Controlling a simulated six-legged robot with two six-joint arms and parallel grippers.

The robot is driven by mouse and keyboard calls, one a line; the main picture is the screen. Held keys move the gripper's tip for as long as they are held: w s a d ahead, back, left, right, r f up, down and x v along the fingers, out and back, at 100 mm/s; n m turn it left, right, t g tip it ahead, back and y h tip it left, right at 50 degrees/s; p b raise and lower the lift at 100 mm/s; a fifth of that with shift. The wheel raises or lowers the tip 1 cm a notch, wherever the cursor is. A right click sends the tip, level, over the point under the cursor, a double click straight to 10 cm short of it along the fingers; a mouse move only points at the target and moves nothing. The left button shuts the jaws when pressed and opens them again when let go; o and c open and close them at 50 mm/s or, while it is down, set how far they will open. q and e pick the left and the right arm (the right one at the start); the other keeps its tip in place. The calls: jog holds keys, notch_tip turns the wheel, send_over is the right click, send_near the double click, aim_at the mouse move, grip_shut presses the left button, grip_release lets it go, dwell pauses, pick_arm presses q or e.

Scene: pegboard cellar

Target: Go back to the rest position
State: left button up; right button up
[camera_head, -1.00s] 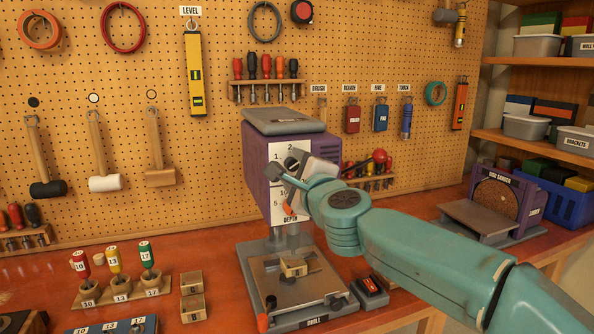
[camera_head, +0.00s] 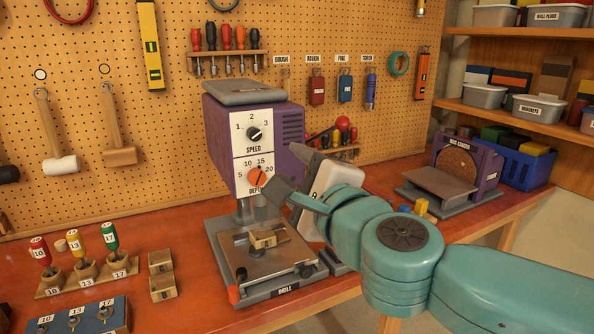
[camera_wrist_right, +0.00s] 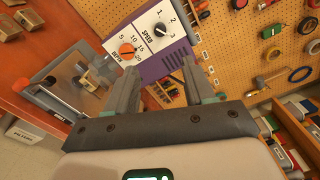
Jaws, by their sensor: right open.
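My right gripper (camera_head: 292,178) is in front of the drill press, to the right of its dials, with my teal right arm coming in from the right. In the right wrist view its two grey fingers (camera_wrist_right: 158,88) stand apart with nothing between them. The purple drill press (camera_head: 287,135) shows a speed dial (camera_head: 254,134) and an orange depth dial (camera_head: 257,177). The fingers look apart from the dials. A small wooden block (camera_head: 266,240) sits on the drill's metal plate. My left gripper is not in view.
A disc sander (camera_head: 468,165) stands at the right, near a blue bin (camera_head: 522,166). Mallets (camera_head: 119,155) hang on the pegboard. Bench between block and sander is partly hidden by my arm.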

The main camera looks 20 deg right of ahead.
dwell(0.4)
jog(key=w+a+f+n+g, duration=0.2)
jog(key=f+n+g, duration=0.3)
jog(key=f, duration=1.4)
jog(key=w+a+f+n+g, duration=0.25)
jog(key=f+n, duration=0.35)
jog(key=f, duration=1.2)
jog(key=s+f+n+g+y, duration=0.1)
jog(key=s+f+n+g, duration=0.3)
jog(key=f, duration=0.5)
jog(key=s+f+n+g+y, duration=0.1)
jog(key=s+f+g, duration=0.1)
jog(key=s+f, duration=0.55)
jog(key=s+a+f+n+g+y, duration=0.1)
jog(key=s+a+f+n+g, duration=0.2)
jog(key=s+f, duration=0.7)
jog(key=s+n+g, duration=0.1)
jog(key=s, duration=0.2)
jog(key=shift+y, duration=0.3)
